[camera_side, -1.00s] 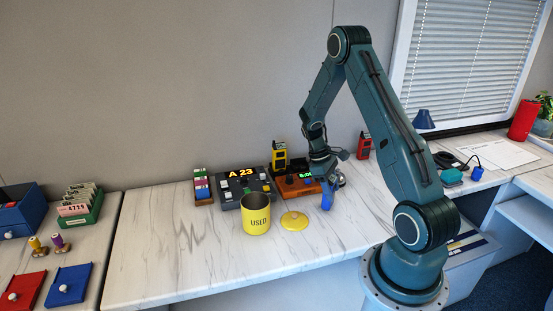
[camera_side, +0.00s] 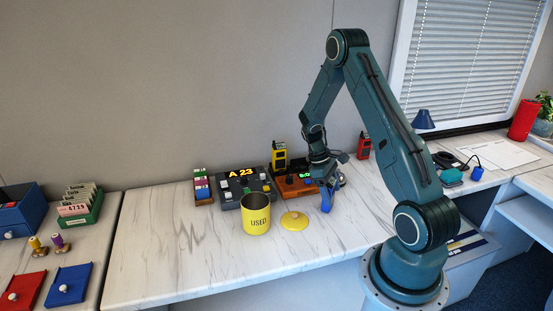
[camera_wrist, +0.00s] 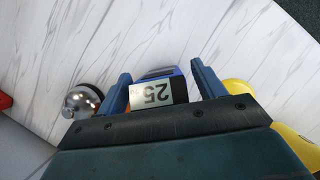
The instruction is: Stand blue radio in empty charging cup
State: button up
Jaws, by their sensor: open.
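The blue radio (camera_wrist: 162,74) shows between my gripper's fingers in the wrist view, with a pale label reading 25. My gripper (camera_wrist: 163,88) is open, with one finger on each side of the radio and gaps visible. In the side view my gripper (camera_side: 327,186) points down beside the wooden-based console, with the blue radio (camera_side: 327,203) just below it, partly hidden. A yellow radio (camera_side: 279,155) and a red radio (camera_side: 363,147) stand upright at the back. I cannot make out an empty charging cup; my arm covers the space between those radios.
A yellow USED tin (camera_side: 256,216) and its yellow lid (camera_side: 294,221) are on the marble counter (camera_side: 190,250) to the left. A grey console (camera_side: 243,190) and the wooden-based console (camera_side: 294,187) stand behind. A silver bell (camera_wrist: 81,101) is close to my gripper.

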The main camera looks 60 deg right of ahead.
jog(key=shift+r, duration=0.15)
jog(key=v, duration=1.2)
jog(key=shift+r, duration=0.1)
dwell(0.3)
